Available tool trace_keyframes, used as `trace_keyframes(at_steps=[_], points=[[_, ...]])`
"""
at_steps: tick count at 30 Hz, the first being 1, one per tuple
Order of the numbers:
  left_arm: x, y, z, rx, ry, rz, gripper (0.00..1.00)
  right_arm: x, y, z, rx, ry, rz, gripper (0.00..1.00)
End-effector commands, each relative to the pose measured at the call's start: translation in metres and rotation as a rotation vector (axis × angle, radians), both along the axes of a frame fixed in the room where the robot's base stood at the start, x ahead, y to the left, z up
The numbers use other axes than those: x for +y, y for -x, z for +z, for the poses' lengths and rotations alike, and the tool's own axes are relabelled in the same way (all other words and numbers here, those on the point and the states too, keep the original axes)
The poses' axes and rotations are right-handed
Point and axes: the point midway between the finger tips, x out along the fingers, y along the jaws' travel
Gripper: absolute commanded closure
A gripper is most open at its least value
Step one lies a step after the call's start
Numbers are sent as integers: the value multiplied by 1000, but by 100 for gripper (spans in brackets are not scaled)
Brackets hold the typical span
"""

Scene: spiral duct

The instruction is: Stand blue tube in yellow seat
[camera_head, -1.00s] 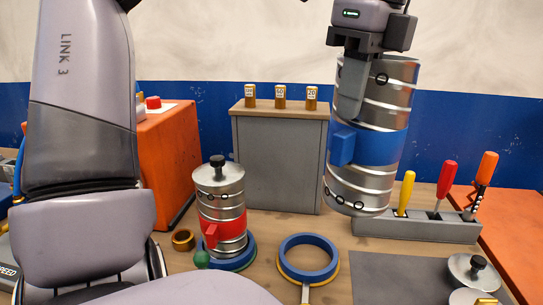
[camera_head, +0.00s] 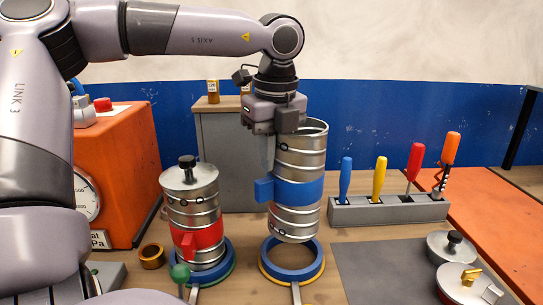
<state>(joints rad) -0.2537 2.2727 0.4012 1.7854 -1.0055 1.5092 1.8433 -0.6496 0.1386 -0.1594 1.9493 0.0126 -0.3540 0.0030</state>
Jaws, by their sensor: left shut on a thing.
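The blue tube (camera_head: 298,195) is a ribbed metal duct with a blue band and a blue block on its left side. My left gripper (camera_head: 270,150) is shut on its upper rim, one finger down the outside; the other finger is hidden. The tube hangs nearly upright, slightly tilted. The yellow seat (camera_head: 313,279) is a blue ring on a yellow base with a handle toward the front. The tube's lower end covers the ring's back part in the picture and appears to be above it; the ring's front opening shows. My right gripper is not in view.
A red-banded tube (camera_head: 193,215) with a lid stands in another blue ring just left. A grey rack (camera_head: 388,210) holds several tools at right. Metal lids (camera_head: 452,248) lie front right. A grey cabinet (camera_head: 228,165) stands behind; an orange box (camera_head: 115,180) is at left.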

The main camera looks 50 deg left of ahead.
Motion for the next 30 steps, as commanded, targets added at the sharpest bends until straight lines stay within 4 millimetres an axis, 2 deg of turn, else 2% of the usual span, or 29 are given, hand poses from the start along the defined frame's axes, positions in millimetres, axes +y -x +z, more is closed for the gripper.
trace_keyframes(at_steps=[10, 30], points=[[-1, 0, 0, 1, 3, 6, 100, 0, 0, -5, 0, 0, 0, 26], [-1, 0, -55, 1, 4, 4, 100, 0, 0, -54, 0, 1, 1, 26]])
